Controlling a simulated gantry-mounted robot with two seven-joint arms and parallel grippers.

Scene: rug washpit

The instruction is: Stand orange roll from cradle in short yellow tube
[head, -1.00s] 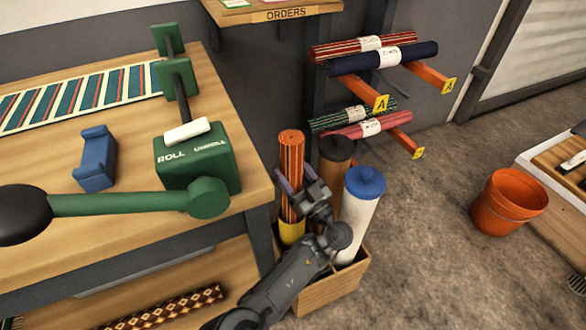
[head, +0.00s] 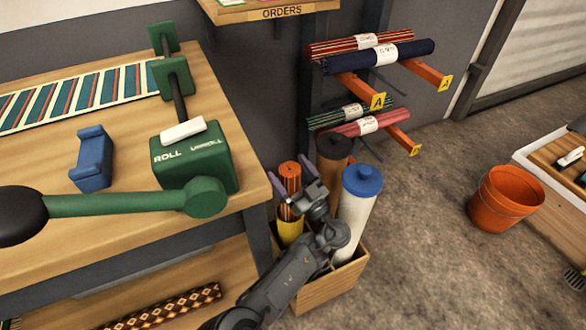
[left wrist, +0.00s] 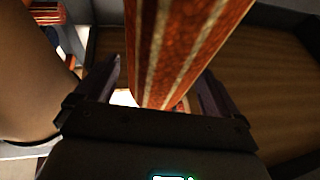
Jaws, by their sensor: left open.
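The orange striped roll (head: 290,178) stands upright in the short yellow tube (head: 289,225), its top showing above the rim. My left gripper (head: 296,192) is open, with its fingers on either side of the roll. In the left wrist view the roll (left wrist: 182,45) passes between the spread fingers of my gripper (left wrist: 158,85). I cannot tell whether a finger touches it. The blue cradle (head: 92,160) on the bench is empty. My right gripper is not in view.
A wooden crate (head: 330,286) holds the yellow tube, a brown tube (head: 333,160) and a white blue-capped tube (head: 356,215) close beside my gripper. The green crank machine (head: 193,160) stands at the bench edge. An orange bucket (head: 505,200) stands on open floor.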

